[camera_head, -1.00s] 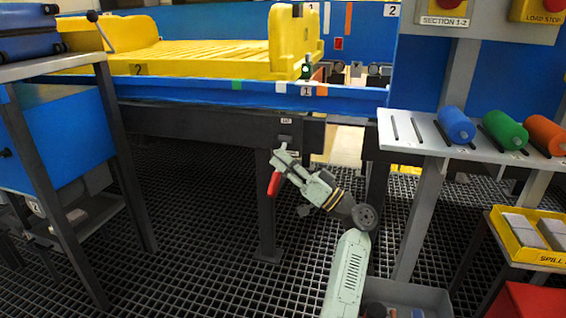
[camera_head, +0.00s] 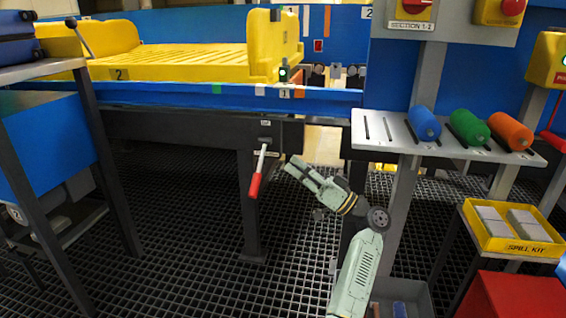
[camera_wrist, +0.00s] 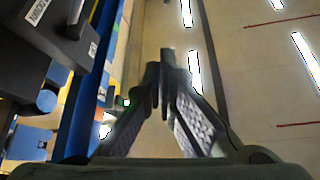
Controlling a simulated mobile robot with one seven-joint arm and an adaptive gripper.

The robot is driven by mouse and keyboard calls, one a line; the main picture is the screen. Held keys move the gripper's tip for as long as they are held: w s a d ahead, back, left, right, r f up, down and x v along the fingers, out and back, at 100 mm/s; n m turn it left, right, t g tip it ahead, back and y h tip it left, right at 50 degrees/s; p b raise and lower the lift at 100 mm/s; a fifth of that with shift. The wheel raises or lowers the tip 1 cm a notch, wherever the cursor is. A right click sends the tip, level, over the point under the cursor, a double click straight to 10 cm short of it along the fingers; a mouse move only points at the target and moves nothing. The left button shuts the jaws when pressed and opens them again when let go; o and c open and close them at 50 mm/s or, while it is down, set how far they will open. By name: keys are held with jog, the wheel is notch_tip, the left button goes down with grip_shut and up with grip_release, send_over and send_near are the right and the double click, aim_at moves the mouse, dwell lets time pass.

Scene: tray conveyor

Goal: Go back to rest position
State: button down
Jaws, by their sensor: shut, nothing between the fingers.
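My gripper (camera_head: 292,165) is in the middle of the head view, in front of the conveyor's dark frame. It is empty and points up and to the left. In the wrist view its two fingers (camera_wrist: 166,60) come together at the tips with nothing between them. A lever with a red handle (camera_head: 255,186) hangs from the conveyor frame just left of my gripper. A gap shows between the lever and my fingers.
The blue conveyor (camera_head: 190,95) carries a yellow tray (camera_head: 190,68). A shelf (camera_head: 372,138) at right holds blue, green and orange cylinders. A yellow spill kit bin (camera_head: 497,240) stands at lower right. Open grating floor (camera_head: 200,240) lies at lower left.

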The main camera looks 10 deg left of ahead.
jog(key=shift+d+f, duration=0.1)
jog(key=shift+d, duration=0.15)
